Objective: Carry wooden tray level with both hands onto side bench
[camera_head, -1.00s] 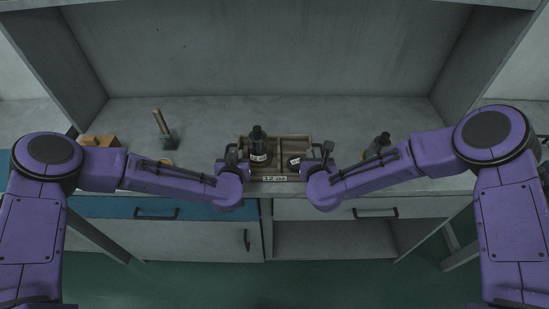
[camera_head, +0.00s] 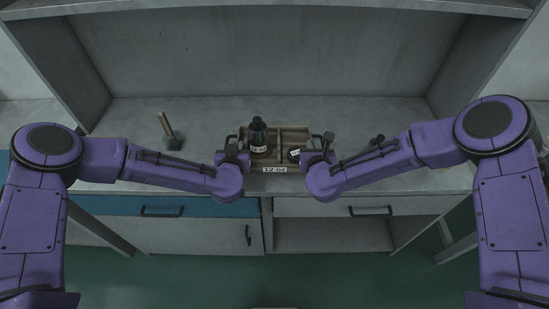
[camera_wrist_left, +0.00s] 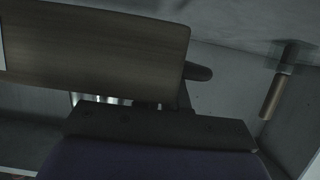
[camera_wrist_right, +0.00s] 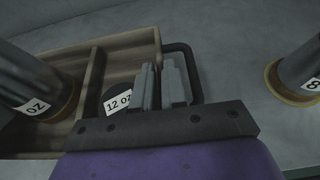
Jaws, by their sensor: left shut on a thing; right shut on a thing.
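The wooden tray (camera_head: 290,133) has a divider, black side handles and a "12 oz" label on its front. It looks level, above the bench front. A tall dark labelled cylinder (camera_head: 257,133) stands in its left compartment; a smaller dark piece (camera_head: 294,155) sits in the right one. My left gripper (camera_head: 232,150) is at the left handle, shut on it; the left wrist view shows the tray's wooden side (camera_wrist_left: 110,45), with the grip mostly hidden.
A dark cylinder labelled "8" (camera_wrist_right: 302,72) stands right of the tray, mostly behind my right arm in the head view. A back wall and side panels enclose the bench. Green floor (camera_head: 200,270) is open in front.

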